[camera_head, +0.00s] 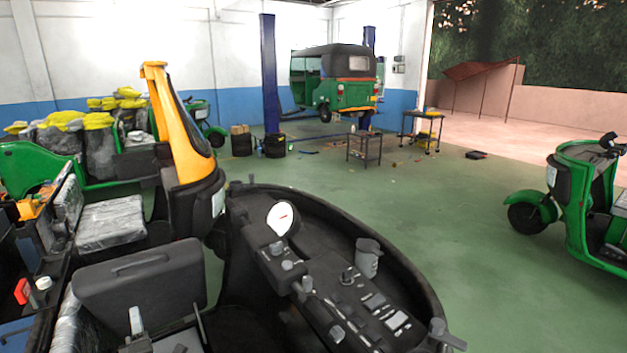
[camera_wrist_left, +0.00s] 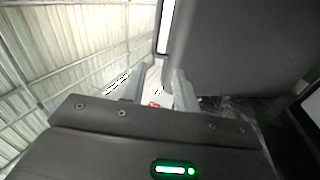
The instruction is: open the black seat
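The black seat (camera_head: 145,280) is a dark, smooth block with rounded edges at the lower left of the head view. Its broad face is turned partly toward me. My left gripper (camera_head: 167,320) is at the seat's lower front edge, with its two grey fingers apart. In the left wrist view the gripper (camera_wrist_left: 160,88) has a clear gap between its fingers and nothing visibly held. A large dark surface, apparently the seat (camera_wrist_left: 238,45), fills the upper right there, close beside one finger; contact cannot be told. My right gripper is not in view.
A dark curved console (camera_head: 335,285) with a white dial, knobs and switches lies right of the seat. A yellow-orange post (camera_head: 182,125) rises behind it. Plastic-wrapped parts (camera_head: 110,222) lie at the left. Green floor is open beyond, with another green vehicle (camera_head: 575,200) at the right.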

